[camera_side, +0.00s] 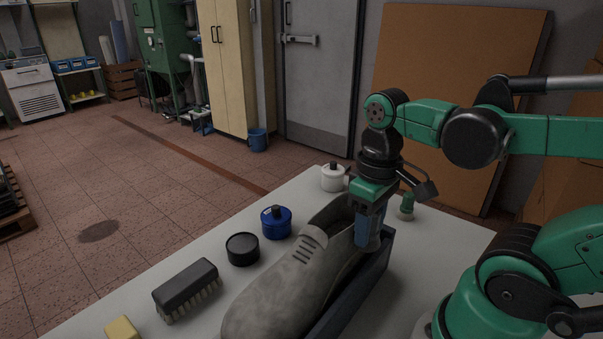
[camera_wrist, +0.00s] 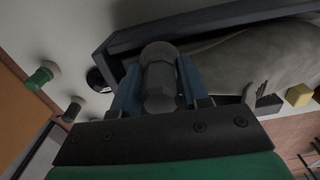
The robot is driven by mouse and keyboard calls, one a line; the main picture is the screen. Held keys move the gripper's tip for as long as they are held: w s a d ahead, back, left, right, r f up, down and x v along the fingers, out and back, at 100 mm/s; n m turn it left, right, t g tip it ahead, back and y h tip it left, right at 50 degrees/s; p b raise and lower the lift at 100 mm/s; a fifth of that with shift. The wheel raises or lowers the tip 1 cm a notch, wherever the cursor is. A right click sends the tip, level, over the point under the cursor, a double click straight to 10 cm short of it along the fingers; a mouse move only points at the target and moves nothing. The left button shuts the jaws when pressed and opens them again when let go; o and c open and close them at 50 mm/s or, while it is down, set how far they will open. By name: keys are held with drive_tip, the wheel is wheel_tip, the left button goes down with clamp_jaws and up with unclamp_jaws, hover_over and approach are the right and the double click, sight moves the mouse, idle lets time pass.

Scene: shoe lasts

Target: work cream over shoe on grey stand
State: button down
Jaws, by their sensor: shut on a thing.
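The grey shoe (camera_side: 285,290) lies lengthwise on the dark blue-grey stand (camera_side: 384,268), toe to the near left. The shoe also shows at the upper right of the wrist view (camera_wrist: 235,62), beside the stand's long edge (camera_wrist: 215,22). My gripper (camera_side: 368,240) is at the shoe's heel end, its blue fingers pointing down. In the wrist view it is shut on a grey, round-ended tool (camera_wrist: 158,75). The fingers hide most of this tool in the side view. I cannot tell whether its tip touches the shoe.
Left of the shoe stand a white jar (camera_side: 333,178), a blue jar (camera_side: 276,222), a black tin (camera_side: 242,249), a brush (camera_side: 187,290) and a yellow block (camera_side: 122,328). A green-topped item (camera_side: 406,206) stands behind my gripper. The table's right side is mostly clear.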

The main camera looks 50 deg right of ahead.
drive_tip(key=shift+a, duration=2.45)
drive_tip(key=shift+d, duration=4)
wheel_tip(320, 180, up, 6)
drive_tip(key=s, duration=0.2)
drive_tip(key=shift+r, duration=0.1)
